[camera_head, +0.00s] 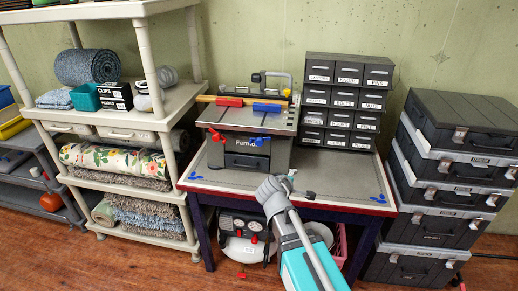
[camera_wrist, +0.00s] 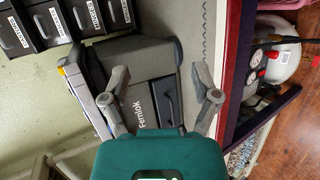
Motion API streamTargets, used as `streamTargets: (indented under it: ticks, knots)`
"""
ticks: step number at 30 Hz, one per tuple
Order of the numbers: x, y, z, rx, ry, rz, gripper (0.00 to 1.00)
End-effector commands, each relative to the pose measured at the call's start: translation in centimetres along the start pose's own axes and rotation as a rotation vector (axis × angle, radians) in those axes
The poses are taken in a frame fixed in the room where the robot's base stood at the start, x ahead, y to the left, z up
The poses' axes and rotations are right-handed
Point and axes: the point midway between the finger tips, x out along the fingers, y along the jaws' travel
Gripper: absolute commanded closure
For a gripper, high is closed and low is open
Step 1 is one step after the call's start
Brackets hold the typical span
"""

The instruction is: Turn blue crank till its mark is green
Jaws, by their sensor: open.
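The blue crank (camera_head: 261,141) sits on the upper front of a grey bench machine (camera_head: 246,160) on the worktable. A red crank (camera_head: 216,136) is to its left. I cannot make out the blue crank's mark or its colour. My gripper (camera_head: 292,184) is in front of the machine, to the lower right of the blue crank and apart from it. In the wrist view, my gripper (camera_wrist: 165,88) has its fingers spread, with the machine's labelled front (camera_wrist: 150,100) beyond them. Nothing is between the fingers, and I cannot pick out the blue crank there.
Red (camera_head: 229,101) and blue (camera_head: 268,106) blocks lie on the machine's top. A dark drawer cabinet (camera_head: 346,103) stands behind right. Stacked cases (camera_head: 440,195) stand right of the table and a shelf unit (camera_head: 120,125) left. The tabletop's right side (camera_head: 350,180) is clear.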

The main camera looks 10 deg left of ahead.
Motion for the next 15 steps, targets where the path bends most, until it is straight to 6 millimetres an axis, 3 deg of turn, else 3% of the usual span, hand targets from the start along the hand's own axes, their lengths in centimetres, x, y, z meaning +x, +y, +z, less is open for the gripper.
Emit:
streamTargets:
  ticks: [9,15]
  knots:
    - [-3.4,1.9,-8.2,-0.387,0.043,0.338,0.21]
    - [-6.1,2.6,-12.2,-0.564,0.054,0.502,0.21]
